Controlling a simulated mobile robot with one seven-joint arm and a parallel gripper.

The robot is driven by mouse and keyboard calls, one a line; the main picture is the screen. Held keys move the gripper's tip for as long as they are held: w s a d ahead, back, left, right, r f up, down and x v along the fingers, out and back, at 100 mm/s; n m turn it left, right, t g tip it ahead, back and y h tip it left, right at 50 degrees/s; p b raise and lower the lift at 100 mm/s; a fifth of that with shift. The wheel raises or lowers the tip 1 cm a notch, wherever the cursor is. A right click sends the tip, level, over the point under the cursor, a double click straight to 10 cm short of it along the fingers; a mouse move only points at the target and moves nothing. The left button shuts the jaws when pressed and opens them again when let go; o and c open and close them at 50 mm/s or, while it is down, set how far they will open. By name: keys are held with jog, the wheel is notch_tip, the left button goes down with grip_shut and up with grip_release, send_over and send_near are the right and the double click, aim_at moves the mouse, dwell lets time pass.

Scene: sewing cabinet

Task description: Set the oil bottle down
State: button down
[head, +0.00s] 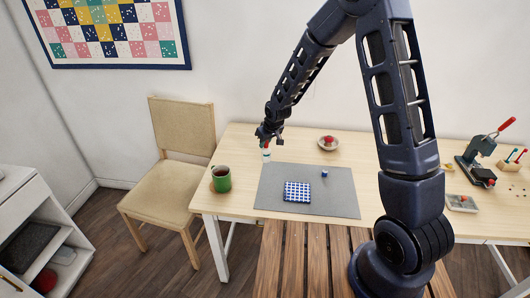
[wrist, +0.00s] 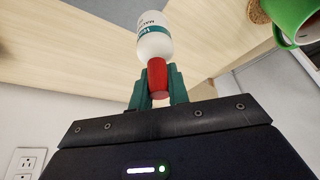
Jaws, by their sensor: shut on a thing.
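The oil bottle (wrist: 153,36) is small and white with a teal label and a red cap. In the wrist view my gripper (wrist: 158,90) is shut on the red cap, with a finger at each side of it. In the head view my gripper (head: 267,141) is above the table's left part and the bottle (head: 266,154) hangs below it, roughly upright, by the back left corner of the grey mat (head: 338,196). I cannot tell whether its base touches the table.
A green mug (head: 221,179) stands front left of the bottle. On the mat lie a blue patterned square (head: 297,192) and a small blue spool (head: 324,174). A bowl with a red item (head: 328,143) is to the right. Bare wooden tabletop (head: 238,148) lies around the bottle.

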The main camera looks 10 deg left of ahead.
aim_at(267, 148)
jog(key=shift+f, duration=2.45)
jog(key=shift+f, duration=0.15)
jog(key=c, duration=1.3)
grip_release()
jog(key=shift+c, duration=0.2)
jog(key=v, duration=1.2)
jog(key=shift+r, duration=0.2)
